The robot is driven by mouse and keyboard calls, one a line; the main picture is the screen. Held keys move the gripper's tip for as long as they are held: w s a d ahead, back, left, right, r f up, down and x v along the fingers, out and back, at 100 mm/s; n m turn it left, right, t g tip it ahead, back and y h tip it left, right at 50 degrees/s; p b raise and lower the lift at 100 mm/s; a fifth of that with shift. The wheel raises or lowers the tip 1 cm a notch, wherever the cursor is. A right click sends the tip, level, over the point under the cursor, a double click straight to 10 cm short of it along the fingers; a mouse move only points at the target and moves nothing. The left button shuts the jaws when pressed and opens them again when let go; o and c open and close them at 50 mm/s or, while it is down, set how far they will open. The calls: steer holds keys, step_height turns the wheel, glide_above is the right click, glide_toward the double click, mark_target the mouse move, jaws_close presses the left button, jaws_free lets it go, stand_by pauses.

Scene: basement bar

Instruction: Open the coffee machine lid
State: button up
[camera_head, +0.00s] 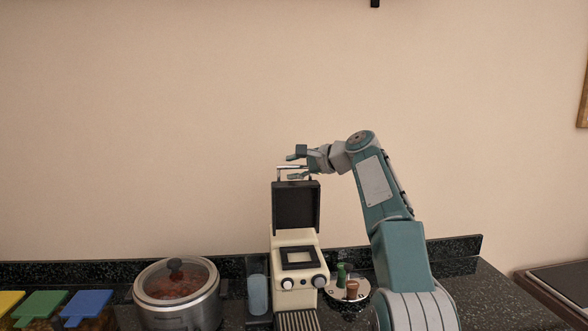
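The cream coffee machine (289,240) stands on the dark counter in the middle of the view. Its lid (296,207) is raised upright, with the dark inner face turned toward me. A metal bar handle (289,167) sticks up at the lid's top edge. My gripper (293,164) is at the handle, reaching in from the right. Its fingers are apart, one above and one near or below the bar. I cannot tell whether they touch it.
A steel pot with a glass lid (175,289) stands left of the machine, and a blue-grey cup (257,293) between them.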

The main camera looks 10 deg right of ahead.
steer(key=v, duration=1.1)
steer(key=shift+d+r, duration=0.15)
steer(key=shift+d, duration=0.25)
steer(key=shift+s, duration=0.25)
